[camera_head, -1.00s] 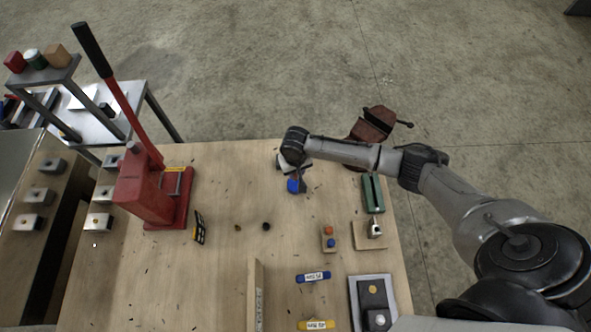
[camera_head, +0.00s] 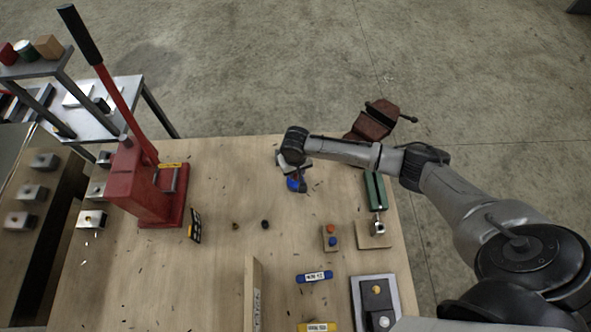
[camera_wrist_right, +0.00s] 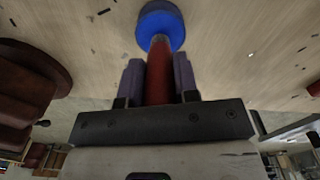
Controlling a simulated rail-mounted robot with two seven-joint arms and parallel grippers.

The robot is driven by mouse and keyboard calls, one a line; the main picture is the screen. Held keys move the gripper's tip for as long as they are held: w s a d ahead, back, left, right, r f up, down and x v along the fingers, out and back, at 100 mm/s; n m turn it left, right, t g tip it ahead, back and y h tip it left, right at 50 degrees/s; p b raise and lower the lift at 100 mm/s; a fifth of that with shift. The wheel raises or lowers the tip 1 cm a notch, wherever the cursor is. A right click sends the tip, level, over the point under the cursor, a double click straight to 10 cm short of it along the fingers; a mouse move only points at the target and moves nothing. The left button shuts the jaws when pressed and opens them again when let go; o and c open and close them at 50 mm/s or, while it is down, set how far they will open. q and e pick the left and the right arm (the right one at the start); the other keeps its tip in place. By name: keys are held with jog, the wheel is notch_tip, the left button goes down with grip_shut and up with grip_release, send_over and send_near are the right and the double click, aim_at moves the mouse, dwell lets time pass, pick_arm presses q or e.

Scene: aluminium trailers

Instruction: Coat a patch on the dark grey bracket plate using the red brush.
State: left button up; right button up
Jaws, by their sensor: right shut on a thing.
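My right gripper (camera_head: 294,172) is above the far part of the wooden bench. In the right wrist view, its two fingers (camera_wrist_right: 158,80) are shut on a red handle (camera_wrist_right: 158,68), which I take to be the red brush. The handle ends in a round blue head (camera_wrist_right: 160,25), which also shows in the head view (camera_head: 296,185). I cannot tell whether the head touches the bench. A dark grey plate (camera_head: 377,313) with a yellow and a white round spot lies on a light grey base at the bench's near right; it may be the bracket plate. My left gripper is out of view.
A red lever press (camera_head: 140,185) stands on the left of the wooden bench (camera_head: 215,290). A dark red vise (camera_head: 372,122) is at the far right edge. A green block (camera_head: 375,190), blue marker (camera_head: 314,277), yellow marker (camera_head: 318,327) and upright wooden strip (camera_head: 253,290) are nearby. The bench's middle is mostly clear.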

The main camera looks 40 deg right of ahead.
jog(key=shift+f, duration=0.2)
dwell(0.5)
jog(key=shift+f, duration=0.25)
dwell(0.4)
dwell(0.7)
jog(key=shift+f+p, duration=0.1)
jog(key=shift+p, duration=0.2)
dwell(0.6)
dwell(0.6)
